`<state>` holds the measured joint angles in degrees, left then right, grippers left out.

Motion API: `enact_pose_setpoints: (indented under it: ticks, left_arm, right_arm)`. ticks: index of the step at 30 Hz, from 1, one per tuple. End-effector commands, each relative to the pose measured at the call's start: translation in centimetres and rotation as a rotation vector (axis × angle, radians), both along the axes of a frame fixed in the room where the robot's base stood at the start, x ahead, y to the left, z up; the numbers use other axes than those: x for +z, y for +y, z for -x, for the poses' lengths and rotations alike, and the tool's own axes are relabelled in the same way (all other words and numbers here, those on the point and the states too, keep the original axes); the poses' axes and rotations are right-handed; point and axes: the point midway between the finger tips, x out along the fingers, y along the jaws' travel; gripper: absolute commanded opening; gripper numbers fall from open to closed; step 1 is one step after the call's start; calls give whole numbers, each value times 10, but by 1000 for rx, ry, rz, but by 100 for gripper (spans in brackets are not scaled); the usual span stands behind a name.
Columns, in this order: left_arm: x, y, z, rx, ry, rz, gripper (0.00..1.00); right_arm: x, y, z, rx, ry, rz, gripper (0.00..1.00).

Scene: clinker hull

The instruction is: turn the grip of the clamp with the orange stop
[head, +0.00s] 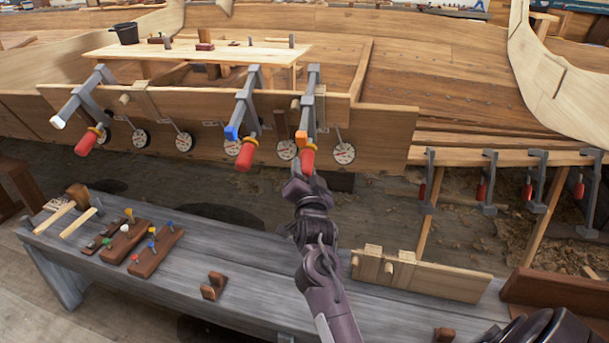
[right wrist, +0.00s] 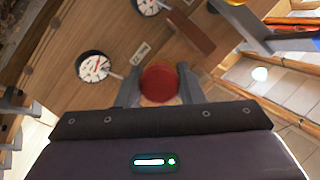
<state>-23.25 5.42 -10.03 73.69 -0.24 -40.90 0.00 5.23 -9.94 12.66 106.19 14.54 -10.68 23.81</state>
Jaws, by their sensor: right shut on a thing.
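The clamp with the orange stop (head: 302,137) is the rightmost of three grey clamps on the hull's upper plank. Its red grip (head: 307,158) hangs below the stop, at the tip of my right gripper (head: 307,176). In the right wrist view the round red end of the grip (right wrist: 160,84) sits between the two grey fingers, and my right gripper (right wrist: 159,88) is shut on it. The clamp with the blue stop (head: 232,132) is to its left, and the clamp with the white stop (head: 58,122) is farther left. My left gripper is not in view.
Round dials (head: 343,153) hang along the plank behind the clamps. More grey clamps with red grips (head: 482,190) hang at the right. A grey bench (head: 240,285) below carries pegged wooden blocks (head: 155,250), a mallet (head: 78,195) and a wooden board (head: 430,277).

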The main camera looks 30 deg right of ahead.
Motion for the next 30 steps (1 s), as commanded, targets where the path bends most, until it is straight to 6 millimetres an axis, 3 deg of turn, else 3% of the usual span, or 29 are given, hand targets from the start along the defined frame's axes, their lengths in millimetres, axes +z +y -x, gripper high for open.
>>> enact_pose_setpoints:
  ticks: [20, 21, 25, 30]
  left_arm:
    - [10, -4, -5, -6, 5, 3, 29]
    - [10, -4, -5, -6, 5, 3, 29]
    - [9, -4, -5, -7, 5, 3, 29]
    - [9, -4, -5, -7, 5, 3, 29]
  right_arm:
    - [2, -1, 0, 23, -45, -44, 11]
    - [2, -1, 0, 23, -45, -44, 38]
    - [1, -1, 0, 24, -44, -45, 55]
    - [1, 0, 0, 24, -43, -44, 56]
